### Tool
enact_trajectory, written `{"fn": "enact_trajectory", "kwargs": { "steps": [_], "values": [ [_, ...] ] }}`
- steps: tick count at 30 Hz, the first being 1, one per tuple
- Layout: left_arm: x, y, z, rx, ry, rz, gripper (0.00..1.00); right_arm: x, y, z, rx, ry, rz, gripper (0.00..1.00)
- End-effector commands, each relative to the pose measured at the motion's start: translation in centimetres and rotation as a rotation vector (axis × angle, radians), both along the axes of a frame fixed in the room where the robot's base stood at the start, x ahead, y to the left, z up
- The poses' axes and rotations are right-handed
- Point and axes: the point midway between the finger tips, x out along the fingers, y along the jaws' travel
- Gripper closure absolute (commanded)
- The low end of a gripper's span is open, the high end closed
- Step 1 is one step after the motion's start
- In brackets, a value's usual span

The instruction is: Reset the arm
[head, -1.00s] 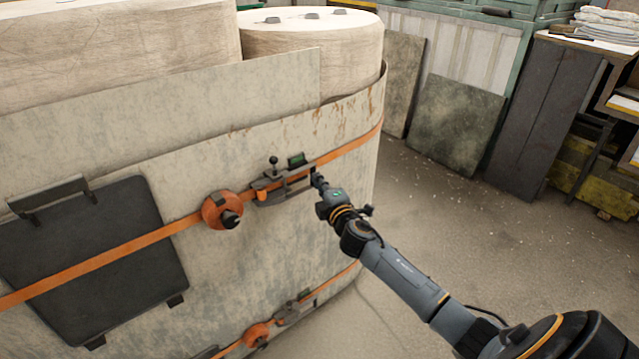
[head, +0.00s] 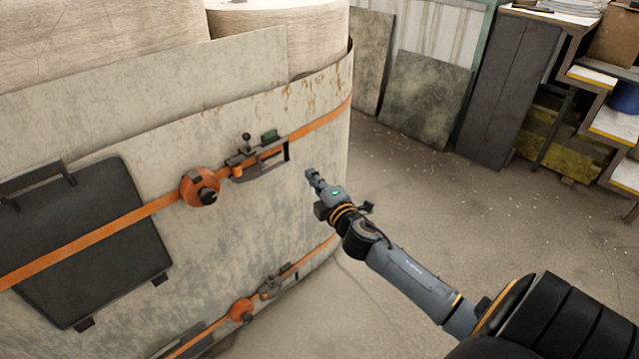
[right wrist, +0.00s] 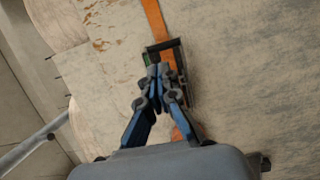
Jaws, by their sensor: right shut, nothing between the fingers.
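My right arm (head: 405,278) reaches in from the lower right in the head view. Its gripper (head: 312,175) is shut and empty, to the right of and slightly below the latch bracket (head: 262,158) on the upper orange strap, with a gap between them in that view. In the right wrist view the shut fingertips (right wrist: 158,72) overlap the bracket (right wrist: 182,70) in the picture; the distance to it is hard to tell there. My left gripper does not show.
Leaning boards (head: 425,95) and shelves (head: 610,125) stand at the back right. The floor (head: 440,190) between is clear.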

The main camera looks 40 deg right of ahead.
Motion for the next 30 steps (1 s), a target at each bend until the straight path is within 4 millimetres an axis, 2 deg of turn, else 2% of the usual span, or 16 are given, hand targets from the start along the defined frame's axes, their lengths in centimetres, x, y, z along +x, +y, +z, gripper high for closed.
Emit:
{"fn": "enact_trajectory", "kwargs": {
  "steps": [1,6,14,17,20,23,24,27,30],
  "values": [
    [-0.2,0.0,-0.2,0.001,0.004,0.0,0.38,-0.8,0.1,-0.1,0.0,0.002,0.0,1.0],
    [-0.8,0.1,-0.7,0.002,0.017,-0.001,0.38,-2.3,0.3,0.0,0.0,0.001,0.0,1.0],
    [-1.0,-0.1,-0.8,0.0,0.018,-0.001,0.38,-2.7,0.3,0.0,0.0,0.0,-0.001,1.0],
    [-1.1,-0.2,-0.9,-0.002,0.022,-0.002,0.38,-3.0,0.4,-1.3,0.037,0.02,-0.013,1.0],
    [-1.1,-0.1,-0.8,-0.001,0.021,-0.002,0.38,-4.1,0.6,-5.1,0.148,0.087,-0.055,1.0],
    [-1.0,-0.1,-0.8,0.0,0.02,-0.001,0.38,-6.3,1.4,-11.2,0.326,0.197,-0.133,1.0],
    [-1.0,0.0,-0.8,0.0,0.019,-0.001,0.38,-7.6,2.0,-14.0,0.406,0.249,-0.17,1.0],
    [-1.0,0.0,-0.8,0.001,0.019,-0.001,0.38,-11.3,4.0,-20.5,0.596,0.382,-0.271,1.0],
    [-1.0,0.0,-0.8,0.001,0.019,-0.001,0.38,-15.6,6.7,-26.3,0.766,0.515,-0.376,1.0]
  ]
}}
